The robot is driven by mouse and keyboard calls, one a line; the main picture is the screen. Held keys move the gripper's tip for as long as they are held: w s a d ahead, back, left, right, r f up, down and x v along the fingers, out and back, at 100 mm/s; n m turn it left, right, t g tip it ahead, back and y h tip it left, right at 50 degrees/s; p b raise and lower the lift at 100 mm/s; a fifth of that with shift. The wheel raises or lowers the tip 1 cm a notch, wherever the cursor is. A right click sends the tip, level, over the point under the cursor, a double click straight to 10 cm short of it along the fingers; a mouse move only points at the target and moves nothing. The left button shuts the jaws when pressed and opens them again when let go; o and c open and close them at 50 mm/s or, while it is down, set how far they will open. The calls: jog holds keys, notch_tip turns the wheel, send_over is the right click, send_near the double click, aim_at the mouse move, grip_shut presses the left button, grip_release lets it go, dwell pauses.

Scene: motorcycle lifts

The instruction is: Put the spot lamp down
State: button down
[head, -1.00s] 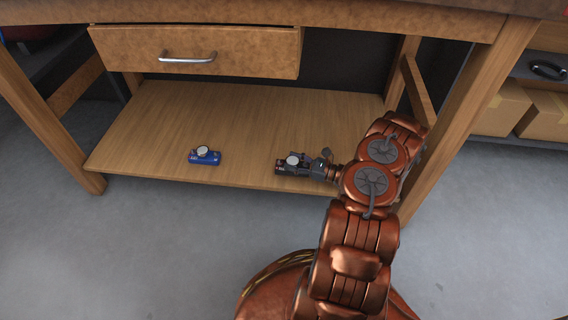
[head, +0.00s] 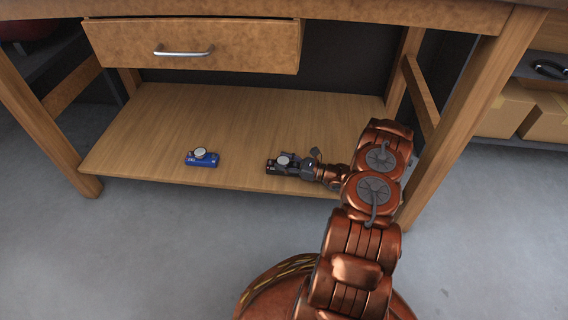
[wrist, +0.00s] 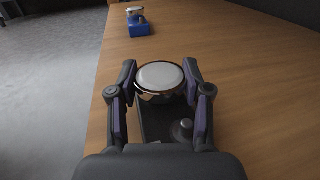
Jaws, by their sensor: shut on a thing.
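The spot lamp (wrist: 160,75), with a round white face in a silver rim and a dark body, sits between the two fingers of my gripper (wrist: 161,88) in the wrist view. The fingers with purple pads are shut on it. In the head view my gripper (head: 290,166) is low at the front edge of the wooden shelf (head: 240,115), with the lamp's pale face (head: 284,160) on top. I cannot tell whether the lamp touches the shelf. The fingers partly hide its body.
A blue device (head: 201,159) with a round white top stands on the shelf, left of my gripper. It also shows in the wrist view (wrist: 138,25). A drawer (head: 195,46) hangs above. The shelf behind is clear. A table leg (head: 470,120) stands at right.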

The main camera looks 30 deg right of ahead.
jog(key=c, duration=0.5)
grip_release()
jog(key=shift+f, duration=0.1)
jog(key=shift+s+d+r, duration=0.1)
jog(key=shift+s+r, duration=0.05)
jog(key=shift+r, duration=0.05)
jog(key=p+v, duration=0.2)
jog(key=v, duration=0.5)
jog(key=shift+p, duration=0.4)
jog(key=shift+s, duration=0.1)
jog(key=shift+s, duration=0.1)
